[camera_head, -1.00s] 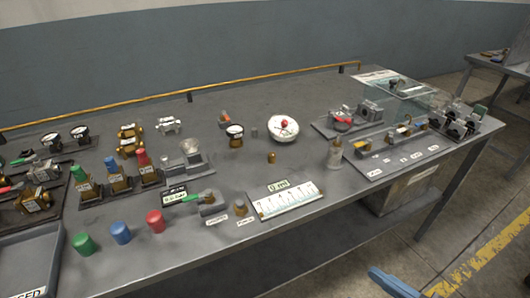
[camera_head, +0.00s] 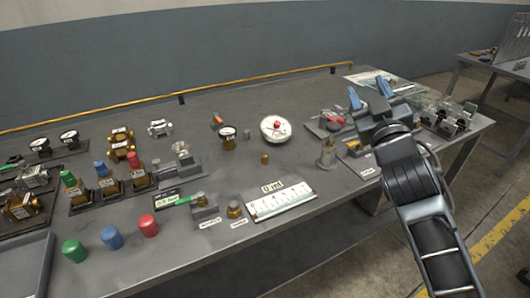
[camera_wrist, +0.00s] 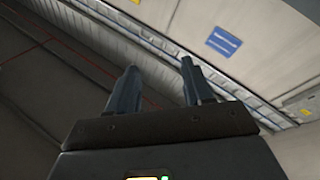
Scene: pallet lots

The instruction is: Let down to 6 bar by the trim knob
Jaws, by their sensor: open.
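My gripper (camera_head: 369,92) is raised over the right part of the bench, with its two blue fingers apart and nothing between them. In the wrist view my gripper (camera_wrist: 158,80) is also open and empty, pointing at wall and ceiling. A short brass-coloured knob (camera_head: 235,209) stands near the front edge of the bench, beside a block with a green lever (camera_head: 190,201). Its label is too small to read, so I cannot tell if it is the trim knob. My gripper is well to its right. A small display (camera_head: 272,187) sits on a white scale card (camera_head: 281,204); no bar reading is legible.
A round white dial with a red centre (camera_head: 276,130) and a small gauge (camera_head: 228,134) stand mid-bench. Green (camera_head: 74,251), blue (camera_head: 112,238) and red (camera_head: 148,225) caps line the front left. A yellow rail (camera_head: 250,84) runs along the back. Bare bench lies around the small brass piece (camera_head: 264,158).

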